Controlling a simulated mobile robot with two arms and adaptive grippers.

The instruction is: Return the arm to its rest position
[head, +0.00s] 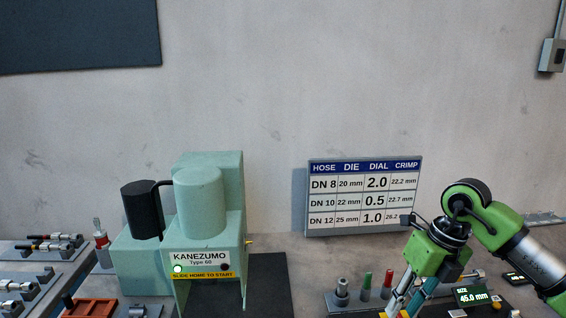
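My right arm (510,238), green and black, comes in from the right edge and bends down at a dark joint. My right gripper (404,298) points down at the lower right, over the bench by a rack of small parts. Its fingertips run to the bottom edge of the picture, so I cannot tell whether it is open or shut, or whether it holds anything. My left gripper and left arm are not in view.
A pale green KANEZUMO machine (208,218) stands left of centre. A hose and die chart (362,197) leans at the wall. A small display (472,296) reading 45.0 mm is right of my gripper. Racks of fittings (45,262) lie at the left. The space above the bench is clear.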

